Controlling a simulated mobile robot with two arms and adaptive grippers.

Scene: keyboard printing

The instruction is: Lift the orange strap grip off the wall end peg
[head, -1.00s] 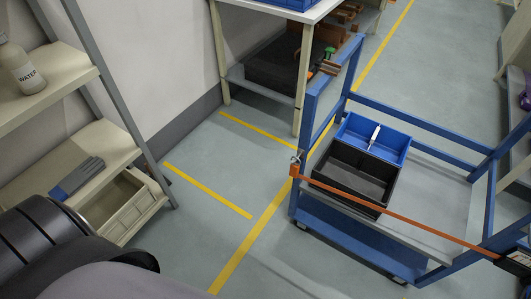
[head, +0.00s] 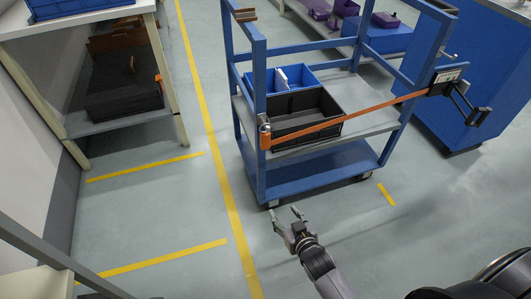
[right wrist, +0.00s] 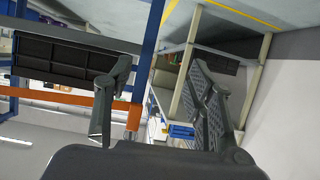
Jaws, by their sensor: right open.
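The orange strap grip (head: 265,138) sits at the left end of an orange strap (head: 360,111), on the near left post of the blue cart. The strap runs right to a black unit on the cart's right post. A metallic peg tip shows at the top of the grip; how they engage is too small to tell. My right gripper (head: 292,216) is open and empty, below and in front of the grip, apart from it. In the right wrist view the orange strap and grip (right wrist: 103,113) show behind the left finger of the open gripper (right wrist: 165,105). My left gripper is not in view.
The blue cart (head: 325,172) holds a black bin (head: 297,112) and a blue bin (head: 275,81) behind the strap. A shelf table (head: 120,120) stands to the left. Floor with yellow lines (head: 220,150) is clear between them. A blue cabinet (head: 480,70) stands right.

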